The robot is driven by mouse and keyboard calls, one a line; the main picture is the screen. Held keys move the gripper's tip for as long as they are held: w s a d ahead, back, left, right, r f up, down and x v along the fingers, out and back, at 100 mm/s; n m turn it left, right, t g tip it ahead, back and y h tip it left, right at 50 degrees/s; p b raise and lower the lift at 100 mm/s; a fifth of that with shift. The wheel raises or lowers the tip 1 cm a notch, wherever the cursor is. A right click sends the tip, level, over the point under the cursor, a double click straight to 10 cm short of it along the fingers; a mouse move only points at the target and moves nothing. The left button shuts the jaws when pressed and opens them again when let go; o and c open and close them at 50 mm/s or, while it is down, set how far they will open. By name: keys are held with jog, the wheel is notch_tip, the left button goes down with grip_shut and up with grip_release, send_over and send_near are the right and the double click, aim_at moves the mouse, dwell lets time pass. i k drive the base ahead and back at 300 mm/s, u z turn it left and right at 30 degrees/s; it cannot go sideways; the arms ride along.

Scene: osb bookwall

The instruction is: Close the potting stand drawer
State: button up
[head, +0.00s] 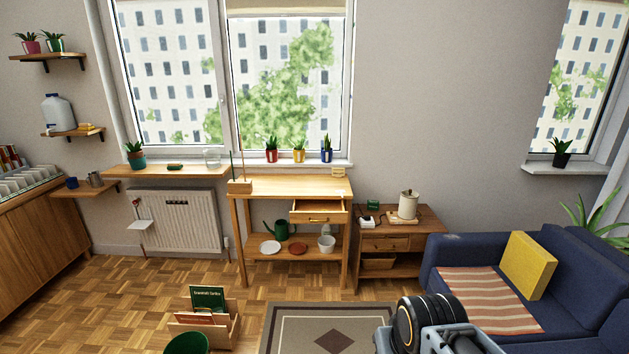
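The wooden potting stand (270,185) stands against the wall below the window. Its drawer (318,217) is at the right, under the top, and is pulled out with its inside showing. A brass-coloured handle is on the drawer front. My arm shows at the bottom right of the head view, well in front of the stand and apart from it. My gripper's fingertips cannot be made out, so I cannot tell whether it is open or shut.
A patterned rug (290,330) lies in front of the stand. A wooden book box (228,322) and a green bin (187,344) stand at lower left. A side cabinet (430,222) is right of the stand, then a blue sofa (578,262). Parquet floor lies open between rug and stand.

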aim_at(319, 208)
jog(key=z, duration=0.05)
jog(key=i, duration=1.35)
jog(key=z, duration=0.05)
